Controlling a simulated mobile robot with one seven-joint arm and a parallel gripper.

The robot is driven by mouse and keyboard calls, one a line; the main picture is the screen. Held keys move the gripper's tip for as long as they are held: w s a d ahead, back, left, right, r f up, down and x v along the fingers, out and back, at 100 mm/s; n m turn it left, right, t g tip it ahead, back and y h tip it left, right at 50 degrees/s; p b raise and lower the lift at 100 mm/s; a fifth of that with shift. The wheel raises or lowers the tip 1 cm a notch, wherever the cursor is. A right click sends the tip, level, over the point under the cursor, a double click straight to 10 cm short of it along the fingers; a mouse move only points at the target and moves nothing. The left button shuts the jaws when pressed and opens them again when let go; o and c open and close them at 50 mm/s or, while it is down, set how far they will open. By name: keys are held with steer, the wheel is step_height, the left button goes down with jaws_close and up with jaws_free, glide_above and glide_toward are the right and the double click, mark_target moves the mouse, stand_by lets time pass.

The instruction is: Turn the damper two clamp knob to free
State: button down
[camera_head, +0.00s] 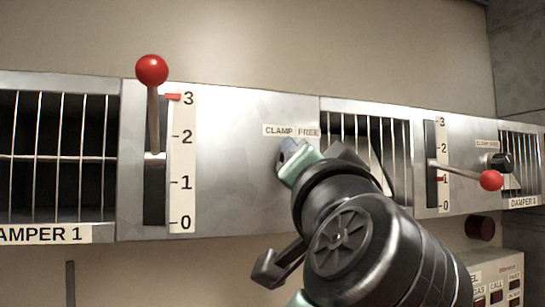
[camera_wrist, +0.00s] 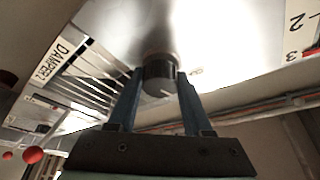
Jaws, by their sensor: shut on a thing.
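A clamp knob (camera_wrist: 160,76), dark and round, stands on the metal panel between the two fingers of my gripper (camera_wrist: 158,98) in the wrist view. My gripper is shut on it. In the head view my gripper (camera_head: 294,163) is at the panel just below a "CLAMP FREE" label (camera_head: 291,131) and hides most of this knob. The knob's pointer direction cannot be seen. A grille with a "DAMPER" label (camera_wrist: 52,63) lies beside the knob in the wrist view; its number is hard to read.
A red-balled lever (camera_head: 151,72) stands near 3 on its scale, left of my gripper. Another red-balled lever (camera_head: 490,180) sticks out near 1, on the right. Another black clamp knob (camera_head: 499,162) is beyond it, by the Damper 3 grille (camera_head: 522,165).

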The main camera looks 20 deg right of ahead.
steer(key=m+g+h+p, duration=0.1)
steer(key=m, duration=0.2)
steer(key=m+g+p, duration=0.1)
steer(key=m, duration=0.3)
steer(key=shift+r+m+g+h+p, duration=0.2)
steer(key=shift+m+g+h+p, duration=0.1)
steer(key=shift+g+h+p, duration=0.1)
steer(key=m+g+p, duration=0.1)
steer(key=m, duration=0.1)
steer(key=m+p, duration=0.1)
steer(key=m, duration=0.2)
steer(key=shift+f+g+y+p, duration=0.1)
steer(key=shift+g+y+p, duration=0.2)
steer(key=shift+g+y, duration=0.1)
steer(key=shift+c, duration=1.7)
jaws_free()
steer(key=shift+f, duration=0.1)
steer(key=shift+s, duration=0.1)
